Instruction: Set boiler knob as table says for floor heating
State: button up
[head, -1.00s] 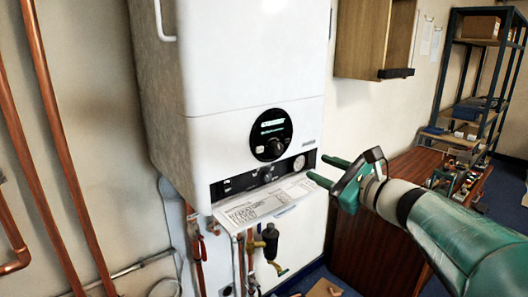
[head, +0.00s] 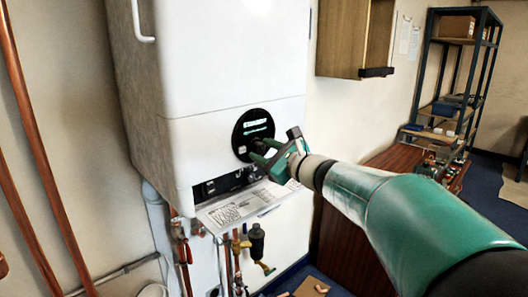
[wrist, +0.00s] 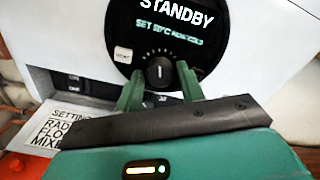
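The boiler's round black control panel (head: 252,124) shows a lit display (wrist: 172,20) reading STANDBY, with a "SET 50°C" line whose end is unclear. Below it is the black knob (wrist: 160,72), its white pointer mark roughly upright, inside a ring of small marks. My gripper (wrist: 160,76) is open, with one green finger on each side of the knob and a gap showing on both sides. In the head view my gripper (head: 256,150) partly hides the knob. The printed table (head: 232,207) hangs below the panel; the wrist view shows only part of it (wrist: 62,125).
A white button (wrist: 123,54) sits left of the knob. A switch strip (head: 215,186) runs under the panel. Copper pipes (head: 40,150) stand at left, with valves (head: 257,242) below the boiler. A wooden wall cabinet (head: 340,40) and a shelf rack (head: 455,80) are at right.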

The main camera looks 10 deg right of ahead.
jog(key=c, duration=0.7)
jog(key=shift+n, duration=0.5)
jog(key=n, duration=0.4)
jog(key=shift+n, duration=0.3)
jog(key=n, duration=0.5)
jog(key=shift+d, duration=0.1)
